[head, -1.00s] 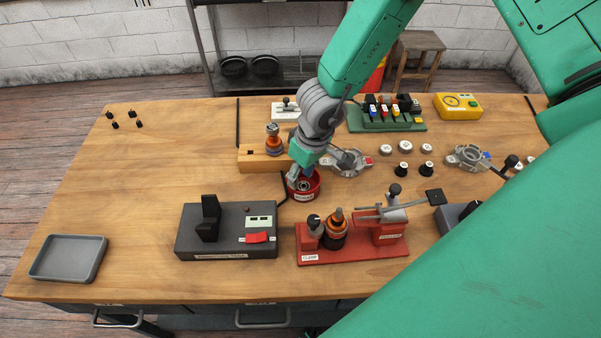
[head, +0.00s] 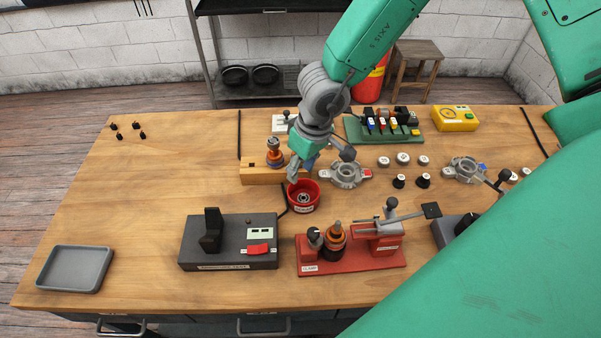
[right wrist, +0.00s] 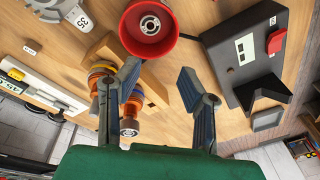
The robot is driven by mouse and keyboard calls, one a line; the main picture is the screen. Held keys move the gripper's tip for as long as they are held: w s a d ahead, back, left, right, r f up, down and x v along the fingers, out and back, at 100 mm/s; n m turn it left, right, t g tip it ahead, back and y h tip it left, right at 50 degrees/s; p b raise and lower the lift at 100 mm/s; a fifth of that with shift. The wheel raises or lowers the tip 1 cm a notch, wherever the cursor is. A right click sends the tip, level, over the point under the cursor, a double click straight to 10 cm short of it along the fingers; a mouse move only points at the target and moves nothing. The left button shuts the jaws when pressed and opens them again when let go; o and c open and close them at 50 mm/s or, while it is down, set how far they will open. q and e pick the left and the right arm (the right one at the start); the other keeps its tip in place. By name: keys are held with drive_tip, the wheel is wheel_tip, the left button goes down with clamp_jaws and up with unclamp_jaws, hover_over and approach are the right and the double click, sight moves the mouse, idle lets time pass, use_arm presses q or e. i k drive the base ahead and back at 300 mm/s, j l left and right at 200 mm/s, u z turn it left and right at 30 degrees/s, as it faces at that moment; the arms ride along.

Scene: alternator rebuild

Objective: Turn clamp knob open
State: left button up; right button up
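The red clamp fixture (head: 375,258) stands at the front middle of the bench in the head view. Its black clamp knob (head: 315,236) is at its left end above the CLAMP label, beside an upright copper-and-black rotor (head: 333,240) set in the fixture. My right gripper (head: 299,172) is behind and above the red cup (head: 303,205), away from the knob. In the right wrist view its two fingers (right wrist: 160,80) are spread with nothing between them, and the red cup (right wrist: 130,42) lies beyond the tips. The knob is not visible there. My left gripper is not in view.
A dark test box (head: 230,258) with a red switch stands left of the fixture. A wooden block (head: 262,175) holds another rotor near my right gripper. A grey housing (head: 346,174) lies right of the gripper. The bench's left middle is clear; a grey tray (head: 75,269) sits front left.

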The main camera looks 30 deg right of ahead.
sight(316, 239)
drive_tip(key=k+j, duration=0.8)
drive_tip(key=k, duration=0.05)
